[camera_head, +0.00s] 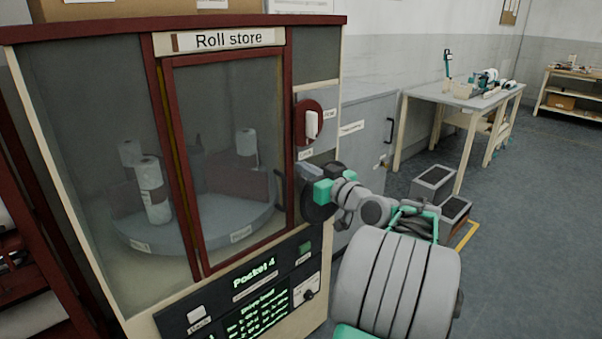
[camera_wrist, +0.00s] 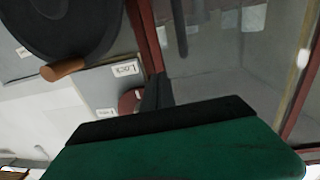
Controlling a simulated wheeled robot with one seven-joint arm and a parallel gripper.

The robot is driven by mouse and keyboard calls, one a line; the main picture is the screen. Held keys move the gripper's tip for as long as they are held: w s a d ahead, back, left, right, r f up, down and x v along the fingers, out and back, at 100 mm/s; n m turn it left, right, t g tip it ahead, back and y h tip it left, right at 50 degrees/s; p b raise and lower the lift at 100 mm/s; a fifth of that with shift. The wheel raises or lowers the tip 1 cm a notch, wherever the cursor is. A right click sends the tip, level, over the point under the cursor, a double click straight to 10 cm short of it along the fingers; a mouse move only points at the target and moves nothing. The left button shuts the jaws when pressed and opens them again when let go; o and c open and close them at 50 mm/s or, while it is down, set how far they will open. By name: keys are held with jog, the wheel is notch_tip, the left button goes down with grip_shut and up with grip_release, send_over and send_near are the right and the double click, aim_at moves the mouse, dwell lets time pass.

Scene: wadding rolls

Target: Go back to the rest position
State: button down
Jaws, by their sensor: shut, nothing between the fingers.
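My gripper (camera_head: 305,172) is at the right front of the roll store (camera_head: 331,75), beside the right edge of its glazed door (camera_head: 235,150). In the wrist view its dark fingers (camera_wrist: 157,92) are together, with nothing between them. A black handwheel (camera_head: 318,208) is partly hidden behind my gripper; it also shows in the wrist view (camera_wrist: 60,25), with a wooden handle (camera_wrist: 64,70). A red disc with a white lever (camera_head: 312,124) is above my gripper. The door looks shut. White rolls (camera_head: 151,188) stand upright on a round carousel (camera_head: 190,238) inside.
The panel (camera_head: 255,290) below the door reads "Pocket 4". A grey cabinet (camera_head: 365,125) stands right of the store. Grey crates (camera_head: 433,183) are on the floor near a workbench (camera_head: 455,97). The floor at the right (camera_head: 540,220) is clear.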

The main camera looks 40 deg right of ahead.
jog(key=s, duration=0.9)
jog(key=w+a+f+n+g+y+p, duration=0.15)
jog(key=w+a+g+p, duration=0.3)
jog(key=a, duration=0.65)
jog(key=w+a+f+g+y+p, duration=0.1)
jog(key=w+a+g+y+p, duration=0.3)
jog(key=a, duration=0.6)
jog(key=s+a+g+h+p, duration=0.5)
jog(key=s+a+p, duration=0.4)
jog(key=s+a, duration=0.4)
jog(key=s+m+g, duration=0.1)
jog(key=s, duration=0.3)
jog(key=shift+a+f, duration=0.2)
jog(key=shift+a, duration=0.1)
jog(key=c, duration=2.1)
grip_release()
jog(key=shift+c, duration=0.2)
